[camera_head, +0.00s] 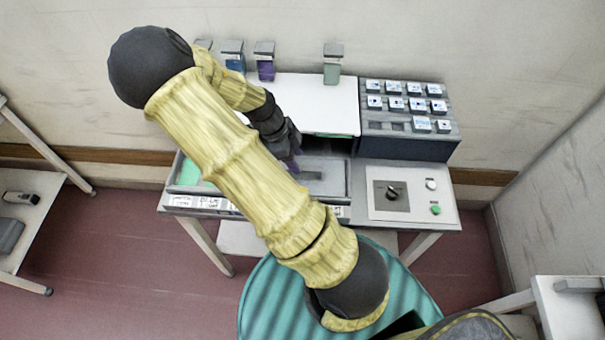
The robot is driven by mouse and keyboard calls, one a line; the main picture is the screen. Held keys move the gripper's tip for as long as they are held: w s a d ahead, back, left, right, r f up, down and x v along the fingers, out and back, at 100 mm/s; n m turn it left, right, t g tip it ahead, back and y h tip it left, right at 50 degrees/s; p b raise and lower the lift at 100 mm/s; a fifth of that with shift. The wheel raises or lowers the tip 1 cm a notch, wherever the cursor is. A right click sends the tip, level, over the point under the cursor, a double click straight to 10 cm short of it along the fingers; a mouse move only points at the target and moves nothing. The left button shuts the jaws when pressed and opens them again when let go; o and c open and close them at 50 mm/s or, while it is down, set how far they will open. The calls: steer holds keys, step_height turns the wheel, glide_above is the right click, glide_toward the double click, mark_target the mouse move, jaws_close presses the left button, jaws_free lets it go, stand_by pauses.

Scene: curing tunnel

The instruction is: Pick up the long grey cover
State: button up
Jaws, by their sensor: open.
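My gripper (292,165) is open at the end of my yellow arm, above the shallow grey tray (345,212) at the front of the bench. A flat grey piece (325,185) shows in the tray just right of the gripper. It may be the long grey cover, but my arm hides its left part. A long grey bar (579,285) also lies on the white table at the lower right, well away from the gripper. I cannot tell whether the gripper touches anything.
A white-topped unit (335,110) stands behind the gripper, with several small coloured containers at the wall. A dark rack (408,140) of small labelled blocks stands right of it. A control panel (412,194) with a knob and buttons is at front right. A shelf (35,215) stands left.

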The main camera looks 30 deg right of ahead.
mark_target(302, 167)
steer(key=shift+s+d+f, duration=0.1)
steer(key=shift+f, duration=0.25)
steer(key=p+x, duration=0.1)
steer(key=x, duration=0.4)
steer(key=shift+f, duration=0.15)
steer(key=shift+c, duration=0.3)
steer(key=shift+w, duration=0.2)
jaws_close()
